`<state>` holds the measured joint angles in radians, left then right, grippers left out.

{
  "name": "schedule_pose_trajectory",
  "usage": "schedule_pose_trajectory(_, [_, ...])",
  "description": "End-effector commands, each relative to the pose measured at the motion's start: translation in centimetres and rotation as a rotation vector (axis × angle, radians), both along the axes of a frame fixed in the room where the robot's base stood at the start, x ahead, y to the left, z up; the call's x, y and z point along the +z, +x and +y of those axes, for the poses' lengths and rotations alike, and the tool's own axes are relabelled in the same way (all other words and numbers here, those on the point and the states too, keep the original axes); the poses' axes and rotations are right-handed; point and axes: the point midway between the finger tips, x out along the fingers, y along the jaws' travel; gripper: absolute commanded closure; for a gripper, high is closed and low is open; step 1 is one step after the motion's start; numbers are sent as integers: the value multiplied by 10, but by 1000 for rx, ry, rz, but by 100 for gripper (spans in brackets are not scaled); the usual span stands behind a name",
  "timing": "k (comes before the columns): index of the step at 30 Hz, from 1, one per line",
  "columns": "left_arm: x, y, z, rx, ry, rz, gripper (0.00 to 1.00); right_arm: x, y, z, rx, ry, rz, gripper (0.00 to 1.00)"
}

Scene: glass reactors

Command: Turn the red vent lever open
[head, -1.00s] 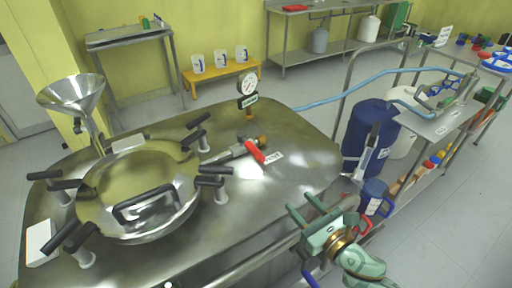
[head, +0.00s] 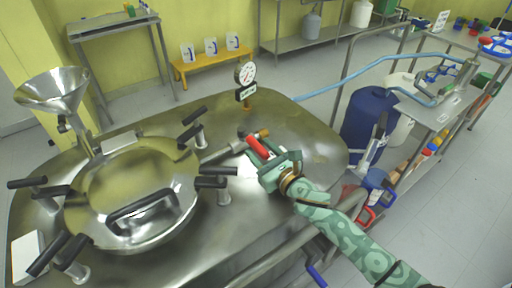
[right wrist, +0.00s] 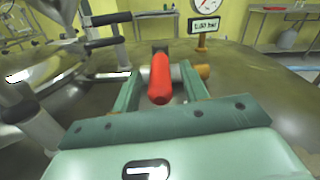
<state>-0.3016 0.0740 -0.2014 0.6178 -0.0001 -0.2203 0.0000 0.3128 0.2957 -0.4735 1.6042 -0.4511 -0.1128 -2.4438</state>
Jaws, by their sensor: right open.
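The red vent lever (head: 257,147) sits on a steel pipe fitting on top of the reactor lid, right of the round hatch. In the right wrist view the red lever (right wrist: 159,80) points toward the camera, between the two fingers. My right gripper (head: 266,164) is open at the lever's near end. In the right wrist view its fingers (right wrist: 160,92) stand on either side of the lever, with visible gaps. The label near the lever is hidden in the head view. My left gripper is not in view.
The round hatch (head: 130,190) with black clamp handles lies left of the lever. A pressure gauge (head: 245,73) stands behind it; its display (right wrist: 204,25) reads about 1.50 bar. A steel rail runs along the reactor's near right edge.

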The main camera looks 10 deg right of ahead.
Motion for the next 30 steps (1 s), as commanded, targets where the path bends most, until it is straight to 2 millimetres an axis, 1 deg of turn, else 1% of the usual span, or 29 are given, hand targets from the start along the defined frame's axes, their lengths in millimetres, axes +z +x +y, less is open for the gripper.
schedule_pose_trajectory(1, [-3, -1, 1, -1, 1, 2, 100, -2, 8, 3, -1, 0, -1, 56])
schedule_pose_trajectory(3, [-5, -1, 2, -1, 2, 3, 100, -1, 15, 6, -1, 0, 0, 56])
schedule_pose_trajectory(6, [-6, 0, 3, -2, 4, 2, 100, -1, 21, 9, 0, 0, 0, 56])
schedule_pose_trajectory(15, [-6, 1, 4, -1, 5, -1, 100, 0, 24, 10, 0, -1, 0, 56])
schedule_pose_trajectory(16, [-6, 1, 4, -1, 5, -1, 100, 0, 23, 10, 0, -1, 0, 61])
schedule_pose_trajectory(17, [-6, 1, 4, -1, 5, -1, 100, 0, 24, 10, 0, -1, 0, 70])
schedule_pose_trajectory(18, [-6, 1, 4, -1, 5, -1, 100, 0, 23, 10, 0, -1, 0, 81])
schedule_pose_trajectory(20, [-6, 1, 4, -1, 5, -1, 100, 0, 23, 10, 0, -1, 0, 98])
schedule_pose_trajectory(21, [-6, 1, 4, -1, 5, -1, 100, 0, 23, 10, 0, -1, 0, 100])
schedule_pose_trajectory(26, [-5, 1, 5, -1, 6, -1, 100, 0, 23, 8, 1, -1, 0, 100])
schedule_pose_trajectory(30, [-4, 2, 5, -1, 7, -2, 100, 0, 22, -1, 11, -5, -2, 100])
